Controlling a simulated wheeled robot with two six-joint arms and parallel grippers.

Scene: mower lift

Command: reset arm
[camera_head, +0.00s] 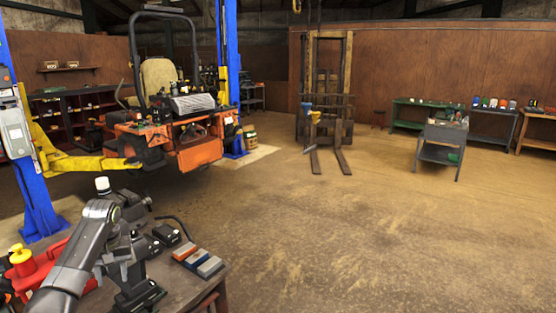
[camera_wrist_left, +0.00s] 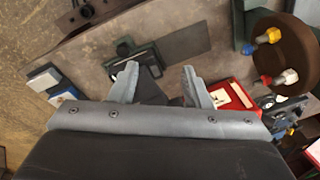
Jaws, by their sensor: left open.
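My left arm enters the head view from the lower left and bends down over a dark workbench (camera_head: 222,280). Its gripper (camera_head: 138,288) is low over the bench, and its fingertips are hard to make out there. In the left wrist view the two grey fingers of my left gripper (camera_wrist_left: 160,78) are spread apart with nothing between them. The bench top (camera_wrist_left: 90,50) lies beyond the fingers. My right gripper is in neither view.
Small orange, blue and grey boxes (camera_head: 198,262) lie on the bench beside my arm; a red object (camera_head: 38,268) stands at left. An orange mower (camera_head: 200,148) sits on a blue-posted lift. A forklift (camera_head: 328,100) stands behind. The central floor (camera_head: 350,230) is clear.

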